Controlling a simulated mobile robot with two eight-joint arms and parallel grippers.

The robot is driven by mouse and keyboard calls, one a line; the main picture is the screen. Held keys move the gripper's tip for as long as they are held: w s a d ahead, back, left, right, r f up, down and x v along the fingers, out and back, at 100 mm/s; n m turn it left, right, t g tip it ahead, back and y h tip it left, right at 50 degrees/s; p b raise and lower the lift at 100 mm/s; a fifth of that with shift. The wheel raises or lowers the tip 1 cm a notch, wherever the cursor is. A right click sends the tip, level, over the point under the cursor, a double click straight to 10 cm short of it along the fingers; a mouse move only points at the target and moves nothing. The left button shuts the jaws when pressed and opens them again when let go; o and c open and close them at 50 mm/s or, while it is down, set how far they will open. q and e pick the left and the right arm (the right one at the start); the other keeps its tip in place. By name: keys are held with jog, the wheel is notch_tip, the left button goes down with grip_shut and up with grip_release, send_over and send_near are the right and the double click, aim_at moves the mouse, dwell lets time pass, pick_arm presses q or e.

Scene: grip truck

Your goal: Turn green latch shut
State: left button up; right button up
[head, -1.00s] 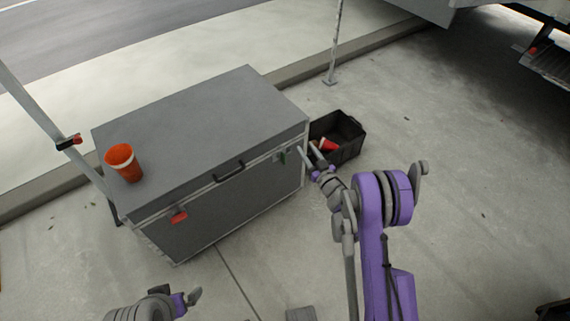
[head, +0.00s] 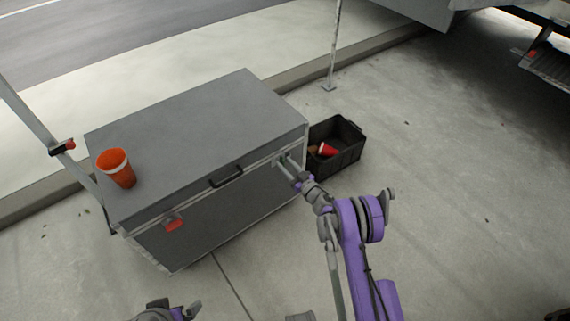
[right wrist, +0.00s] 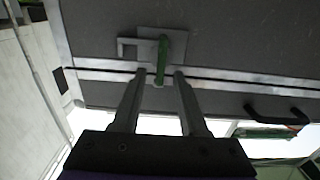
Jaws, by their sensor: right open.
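The green latch (right wrist: 161,60) is on the front of the large grey case (head: 215,120), near its right end. In the right wrist view its green bar stands upright in the picture on a grey plate, its lower end near the metal seam strips. My right gripper (head: 281,163) is at this latch; in the right wrist view its two fingers (right wrist: 160,74) are open, with the bar's lower part between them. I cannot tell if they touch it. In the head view the gripper largely hides the latch.
A red latch (head: 174,224) is at the left of the case front, and a black handle (head: 226,176) is between the latches. An orange cup (head: 117,170) stands on the lid. A black crate (head: 347,160) holding a red item is right of the case. Concrete on the right is clear.

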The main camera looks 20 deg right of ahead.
jog(key=shift+w+a, duration=0.2)
jog(key=shift+w, duration=0.25)
grip_shut()
